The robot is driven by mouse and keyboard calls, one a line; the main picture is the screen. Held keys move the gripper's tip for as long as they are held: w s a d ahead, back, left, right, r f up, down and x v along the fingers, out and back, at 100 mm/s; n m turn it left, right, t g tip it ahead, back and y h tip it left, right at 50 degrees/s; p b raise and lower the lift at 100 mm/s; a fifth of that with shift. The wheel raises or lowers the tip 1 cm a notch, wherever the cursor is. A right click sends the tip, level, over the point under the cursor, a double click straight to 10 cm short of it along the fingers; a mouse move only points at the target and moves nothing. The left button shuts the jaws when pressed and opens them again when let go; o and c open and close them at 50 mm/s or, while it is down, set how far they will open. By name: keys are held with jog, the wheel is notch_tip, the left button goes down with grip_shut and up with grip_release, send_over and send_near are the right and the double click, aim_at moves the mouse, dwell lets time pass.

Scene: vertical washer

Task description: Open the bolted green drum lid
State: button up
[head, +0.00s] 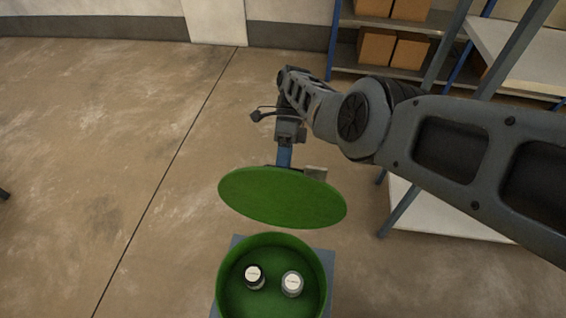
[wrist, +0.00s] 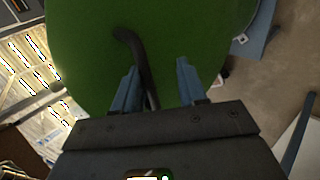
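The green drum (head: 222,284) stands open in the lower middle of the head view. Its round green lid (head: 282,198) is tilted up above the drum's far rim, with a plain green face toward the head camera. Whether it touches the rim is unclear. My gripper is behind the lid, its fingertips hidden in the head view. In the wrist view, my gripper (wrist: 159,83) has its two blue fingers apart against the lid's other face. A dark curved handle (wrist: 142,64) lies between them, close to the left finger. No bolt is visible.
A white-capped dark jar (head: 254,277) and a pale jar (head: 292,284) stand inside the drum. A blue-framed shelf (head: 350,45) with cardboard boxes (head: 376,47) is at the back right.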

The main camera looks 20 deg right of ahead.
jog(key=shift+r, duration=0.15)
jog(key=shift+w+d, duration=0.1)
jog(key=shift+w, duration=0.05)
jog(key=b+v, duration=0.6)
jog(key=v, duration=0.1)
dwell(0.5)
jog(key=shift+d+r, duration=0.1)
